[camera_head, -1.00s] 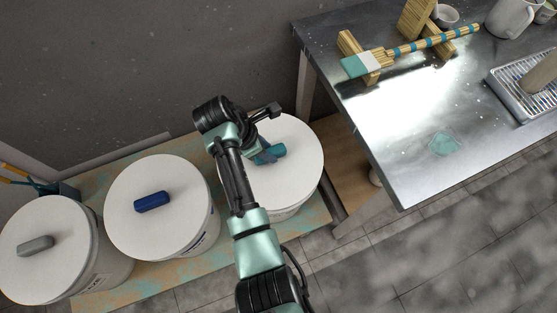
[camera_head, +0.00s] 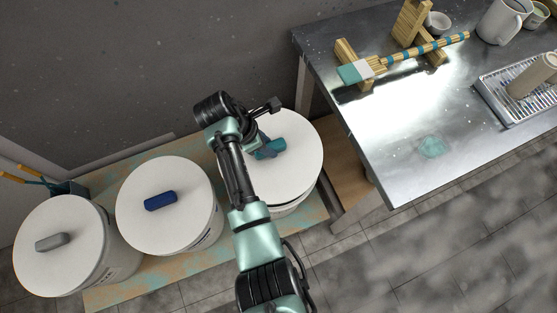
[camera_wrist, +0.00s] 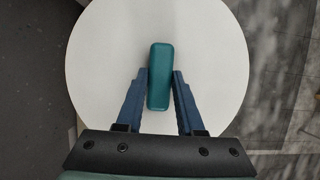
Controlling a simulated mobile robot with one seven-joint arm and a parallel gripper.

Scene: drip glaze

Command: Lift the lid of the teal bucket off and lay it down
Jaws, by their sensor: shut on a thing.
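The teal bucket's lid (camera_head: 300,160) is a round white disc with a teal bar handle (camera_head: 271,149). My gripper (camera_head: 266,150) is above the lid, shut on that handle. In the wrist view, the blue fingers of my gripper (camera_wrist: 160,78) lie on both sides of the teal handle (camera_wrist: 160,55), and the white lid (camera_wrist: 105,60) fills the middle. Below the lid's front edge, part of the white bucket (camera_head: 292,209) shows. The lid looks slightly raised from it, but the arm hides much of the edge.
A blue-handled lidded bucket (camera_head: 191,225) and a grey-handled one (camera_head: 80,262) stand to the left on a stained wooden board (camera_head: 120,295). A metal table (camera_head: 400,120) at right holds a brush (camera_head: 358,73), a rack and a drip tray (camera_head: 495,100). Its near part is mostly clear.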

